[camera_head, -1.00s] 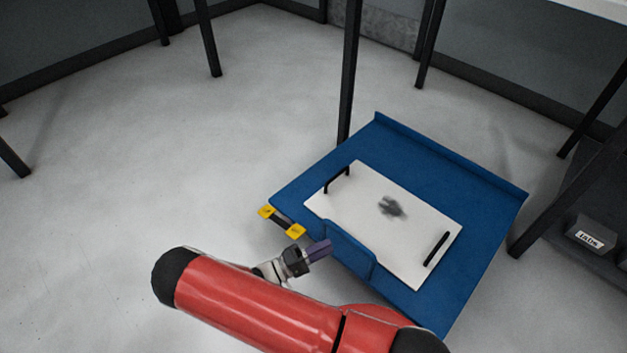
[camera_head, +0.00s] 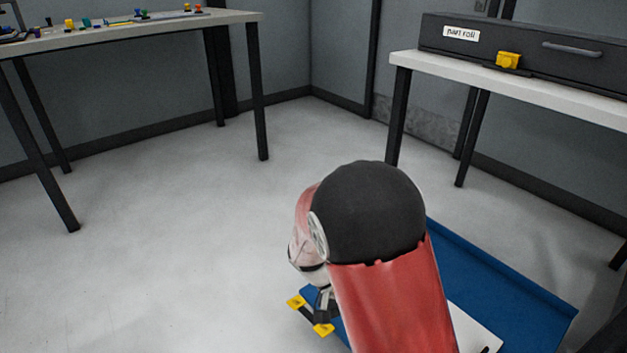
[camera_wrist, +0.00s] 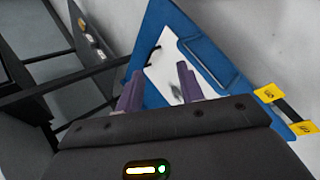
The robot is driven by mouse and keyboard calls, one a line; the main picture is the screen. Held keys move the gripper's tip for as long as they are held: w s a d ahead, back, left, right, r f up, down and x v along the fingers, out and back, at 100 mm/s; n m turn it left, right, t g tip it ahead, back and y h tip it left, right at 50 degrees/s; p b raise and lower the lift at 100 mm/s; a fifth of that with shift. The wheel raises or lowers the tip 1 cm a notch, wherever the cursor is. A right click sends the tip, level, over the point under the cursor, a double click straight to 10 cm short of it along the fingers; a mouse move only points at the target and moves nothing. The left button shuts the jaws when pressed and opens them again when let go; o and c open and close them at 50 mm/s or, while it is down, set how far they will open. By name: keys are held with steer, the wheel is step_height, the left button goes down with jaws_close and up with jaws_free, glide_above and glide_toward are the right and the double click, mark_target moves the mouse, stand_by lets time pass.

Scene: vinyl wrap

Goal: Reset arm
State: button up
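My gripper (camera_wrist: 159,84) has two purple fingers that stand apart with nothing between them. In the wrist view it hangs above a blue tray (camera_wrist: 160,20) and a white board (camera_wrist: 163,84) with a dark smudge. In the head view my raised red and black arm covers most of the gripper. The blue tray (camera_head: 515,285) shows to the right of my arm. A corner of the white board (camera_head: 475,325) shows on it.
A yellow-ended black handle (camera_head: 323,329) is at the tray's left edge. A table with small coloured parts (camera_head: 130,27) stands back left. Another table (camera_head: 520,90) bears a black box (camera_head: 530,52) at the right. Open floor (camera_head: 160,220) lies to the left.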

steer(key=s+d+r+t+y+p, duration=0.1)
steer(key=s+r+t+y, duration=0.1)
steer(key=r, duration=0.5)
steer(key=s+d+r+n+t+y, duration=0.1)
steer(key=s+r+t+y, duration=0.2)
steer(key=r, duration=0.5)
steer(key=s+d+r+t+y+p, duration=0.1)
steer(key=s+r+t+y, duration=0.1)
steer(key=s+r, duration=0.4)
steer(key=shift+s+d+r+t+y+p, duration=0.3)
steer(key=shift+d+r+t+y, duration=0.1)
steer(key=shift+r+t, duration=0.55)
